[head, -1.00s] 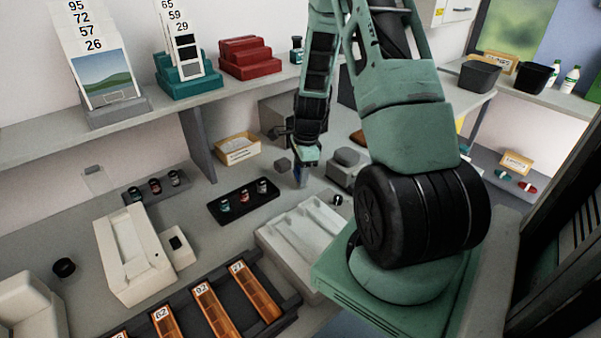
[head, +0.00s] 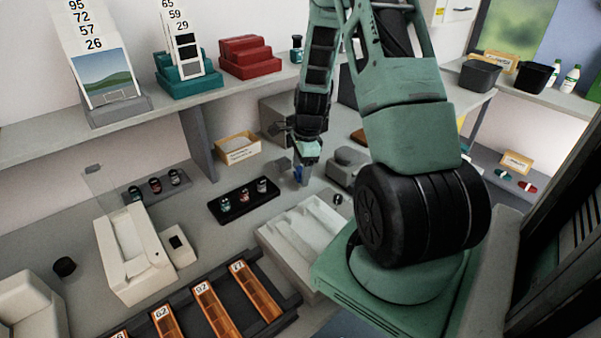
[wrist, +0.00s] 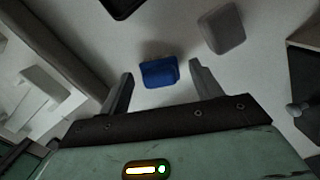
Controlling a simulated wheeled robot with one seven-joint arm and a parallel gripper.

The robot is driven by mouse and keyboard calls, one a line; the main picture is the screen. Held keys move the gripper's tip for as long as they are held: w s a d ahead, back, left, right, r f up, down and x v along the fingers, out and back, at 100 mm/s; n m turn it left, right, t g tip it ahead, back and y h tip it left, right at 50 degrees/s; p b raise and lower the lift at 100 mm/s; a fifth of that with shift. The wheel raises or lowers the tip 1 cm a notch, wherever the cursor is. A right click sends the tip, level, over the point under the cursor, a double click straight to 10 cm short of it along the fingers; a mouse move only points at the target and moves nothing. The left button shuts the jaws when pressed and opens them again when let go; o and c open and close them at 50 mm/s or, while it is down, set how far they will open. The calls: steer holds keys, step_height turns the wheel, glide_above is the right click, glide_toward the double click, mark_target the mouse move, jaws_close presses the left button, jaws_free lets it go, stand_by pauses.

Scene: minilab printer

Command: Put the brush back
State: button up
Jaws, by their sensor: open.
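A small blue block-shaped thing, which I take to be the brush (wrist: 158,72), lies on the bench in the wrist view. Its bristles cannot be made out. My gripper (wrist: 161,80) is open, with one finger to each side of the blue thing and a gap at both sides. In the head view my gripper (head: 302,176) points down at the bench behind the white grooved tray (head: 318,228). There the blue thing (head: 298,172) is small and partly hidden by the fingers.
A grey block (wrist: 222,28) lies close by, beyond the right finger in the wrist view. A black tray with several small bottles (head: 243,203) stands left of my gripper in the head view. A grey device (head: 347,168) stands close on the right. A labelled box (head: 238,148) is further back.

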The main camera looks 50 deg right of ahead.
step_height(320, 180, up, 11)
steer(key=a+r+n, duration=0.2)
steer(key=a+n, duration=0.5)
steer(key=a, duration=0.4)
steer(key=a+r+n, duration=0.2)
steer(key=a+n, duration=0.5)
steer(key=a, duration=0.5)
steer(key=s+a+r+n, duration=0.3)
steer(key=s+a+n, duration=1.4)
steer(key=n, duration=0.2)
steer(key=shift+a+g+h, duration=0.3)
steer(key=shift+a+g, duration=0.1)
steer(key=shift+r, duration=0.1)
